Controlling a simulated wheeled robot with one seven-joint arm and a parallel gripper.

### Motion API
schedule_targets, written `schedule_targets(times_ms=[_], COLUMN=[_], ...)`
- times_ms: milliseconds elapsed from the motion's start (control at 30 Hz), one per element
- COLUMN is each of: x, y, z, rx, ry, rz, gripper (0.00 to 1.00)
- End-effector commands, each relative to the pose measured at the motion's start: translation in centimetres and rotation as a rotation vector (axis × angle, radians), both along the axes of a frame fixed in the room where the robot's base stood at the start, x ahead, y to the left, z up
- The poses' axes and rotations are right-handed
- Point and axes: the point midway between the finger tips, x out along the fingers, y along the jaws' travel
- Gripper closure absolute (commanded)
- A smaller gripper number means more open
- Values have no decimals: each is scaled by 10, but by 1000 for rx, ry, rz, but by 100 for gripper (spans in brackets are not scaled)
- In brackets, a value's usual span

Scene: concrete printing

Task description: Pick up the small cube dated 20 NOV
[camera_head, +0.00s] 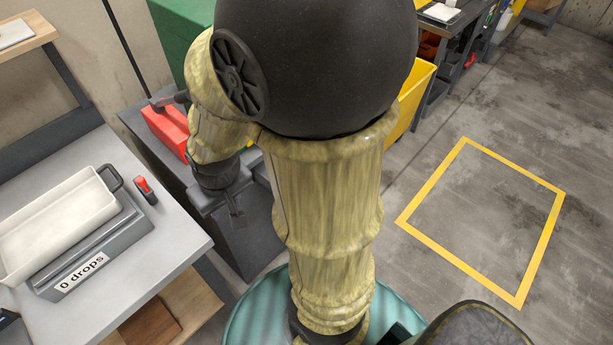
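No small cube and no 20 NOV date can be made out in this view. My arm fills the middle of the picture and may hide things behind it. My gripper (236,212) hangs at the left of the arm, pointing down in front of a dark grey cabinet or bench. It is small and dark here, and I cannot tell whether its fingers are open or shut. No object shows in it.
A red item (166,131) lies behind. A yellow bin (408,98) stands behind my arm. The yellow-outlined floor square (490,215) is clear.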

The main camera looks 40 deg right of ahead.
Motion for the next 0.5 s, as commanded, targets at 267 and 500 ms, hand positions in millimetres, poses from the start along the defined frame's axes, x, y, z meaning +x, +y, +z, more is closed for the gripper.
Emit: schedule_targets(times_ms=[267,500], x=[0,22], y=[0,6], z=[0,-14], rx=[0,48], ry=[0,-38], rz=[0,-76], gripper=[60,29])
